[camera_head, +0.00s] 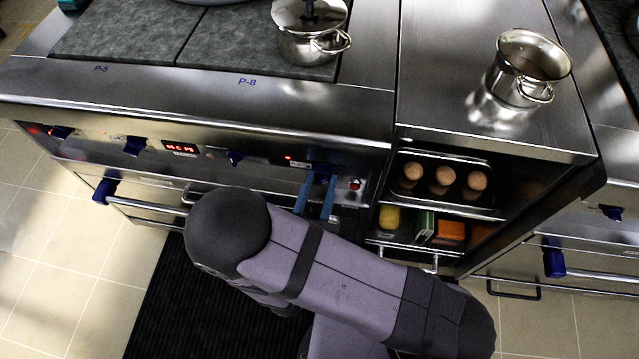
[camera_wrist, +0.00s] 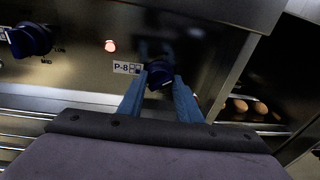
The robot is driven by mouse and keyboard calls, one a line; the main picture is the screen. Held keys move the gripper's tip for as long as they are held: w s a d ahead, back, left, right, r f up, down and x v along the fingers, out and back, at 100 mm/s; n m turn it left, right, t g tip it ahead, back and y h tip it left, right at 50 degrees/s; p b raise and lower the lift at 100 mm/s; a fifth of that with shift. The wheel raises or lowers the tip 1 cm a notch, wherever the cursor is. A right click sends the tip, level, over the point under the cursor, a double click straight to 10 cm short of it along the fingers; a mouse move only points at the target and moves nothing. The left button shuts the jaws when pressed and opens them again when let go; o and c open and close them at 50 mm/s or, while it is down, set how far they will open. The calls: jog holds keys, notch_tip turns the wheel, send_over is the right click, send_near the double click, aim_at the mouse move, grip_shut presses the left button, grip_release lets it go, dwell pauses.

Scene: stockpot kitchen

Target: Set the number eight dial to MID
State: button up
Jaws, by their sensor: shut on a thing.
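The number eight dial is a dark blue knob (camera_wrist: 158,74) beside a white "P-8" label (camera_wrist: 127,68) in the wrist view. In the head view the same dial (camera_head: 322,172) is at the right end of the stove's front panel. My gripper (camera_head: 315,192) reaches up to it with two blue fingers. In the wrist view the fingers (camera_wrist: 160,84) stand on either side of the knob and are shut on it. The knob's pointer and the scale marks around it are too dark to read. A red light (camera_wrist: 110,46) glows left of the label.
Another blue knob (camera_head: 235,157) sits to the left on the panel (camera_head: 262,158). An oven handle bar (camera_head: 150,206) runs below. A lidded pot (camera_head: 312,47) stands on the hob; an open pot (camera_head: 527,68) stands on the right counter. A shelf (camera_head: 440,212) holds eggs.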

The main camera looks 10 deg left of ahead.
jog(key=m+b, duration=0.1)
jog(key=m, duration=0.3)
jog(key=shift+y, duration=0.3)
dwell(0.5)
jog(key=o, duration=1)
jog(key=shift+o, duration=0.2)
jog(key=shift+r, duration=0.1)
